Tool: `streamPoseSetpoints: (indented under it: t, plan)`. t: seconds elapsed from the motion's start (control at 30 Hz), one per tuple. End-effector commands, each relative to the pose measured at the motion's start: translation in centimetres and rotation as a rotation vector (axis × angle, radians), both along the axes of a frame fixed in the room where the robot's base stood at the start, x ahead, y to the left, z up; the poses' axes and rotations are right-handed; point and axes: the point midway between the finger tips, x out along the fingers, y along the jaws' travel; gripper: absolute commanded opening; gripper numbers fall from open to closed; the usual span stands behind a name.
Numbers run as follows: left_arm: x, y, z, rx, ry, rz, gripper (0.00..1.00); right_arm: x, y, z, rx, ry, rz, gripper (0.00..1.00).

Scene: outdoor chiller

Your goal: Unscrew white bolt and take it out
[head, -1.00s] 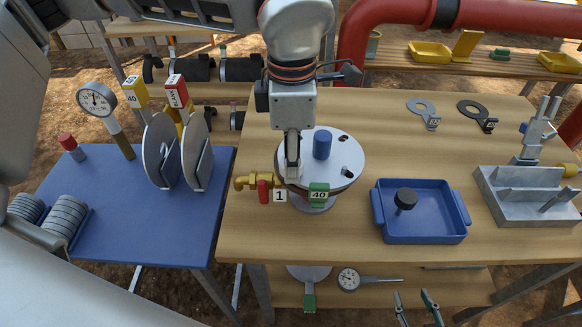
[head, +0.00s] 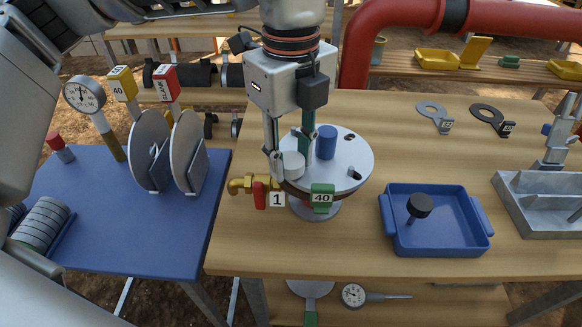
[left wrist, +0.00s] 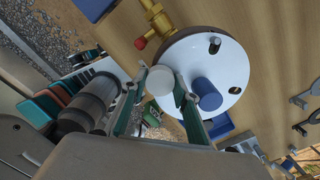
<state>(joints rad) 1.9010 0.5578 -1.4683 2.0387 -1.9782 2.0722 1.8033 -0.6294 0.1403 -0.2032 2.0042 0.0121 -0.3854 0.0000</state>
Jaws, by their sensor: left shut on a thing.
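The white bolt (head: 291,165) is a short white cylinder at the left edge of the round metal flange (head: 347,163). My left gripper (head: 290,160) points down and is shut on the white bolt, one finger on each side. The left wrist view shows the bolt's round top (left wrist: 160,80) between the fingertips. I cannot tell whether the bolt's lower end is still in its hole. A blue bolt (head: 327,143) stands upright on the flange beside the right finger. My right gripper is not in view.
A blue tray (head: 436,245) holding a black-headed part (head: 419,207) is to the right. Bare wood lies between flange and tray.

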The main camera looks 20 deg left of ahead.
Motion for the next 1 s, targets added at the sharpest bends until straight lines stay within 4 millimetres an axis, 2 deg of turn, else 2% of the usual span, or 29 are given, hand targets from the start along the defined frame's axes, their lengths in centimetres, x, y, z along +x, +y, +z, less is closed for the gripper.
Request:
streamPoseSetpoints:
  t: [0.2, 0.33, 0.47, 0.5, 0.57, 1.0]
  plan:
    - [0.03, -0.03, 0.13, -0.002, -0.001, 0.489, 0.0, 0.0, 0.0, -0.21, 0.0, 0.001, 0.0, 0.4]
    - [0.05, -0.01, 0.21, -0.002, -0.002, 0.699, 0.0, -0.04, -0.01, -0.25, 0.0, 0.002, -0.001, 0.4]
    - [0.07, 0.0, 0.25, -0.001, -0.004, 0.719, 0.0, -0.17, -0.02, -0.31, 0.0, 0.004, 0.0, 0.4]
    - [0.07, -0.01, 0.26, -0.001, -0.004, 0.718, 0.37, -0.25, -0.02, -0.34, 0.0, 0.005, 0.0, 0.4]
    - [0.07, -0.01, 0.25, -0.001, -0.004, 0.717, 0.49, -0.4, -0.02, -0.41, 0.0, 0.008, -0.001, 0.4]
    - [0.02, 0.0, 0.1, 0.0, -0.001, 0.713, 0.52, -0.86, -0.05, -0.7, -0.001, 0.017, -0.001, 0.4]
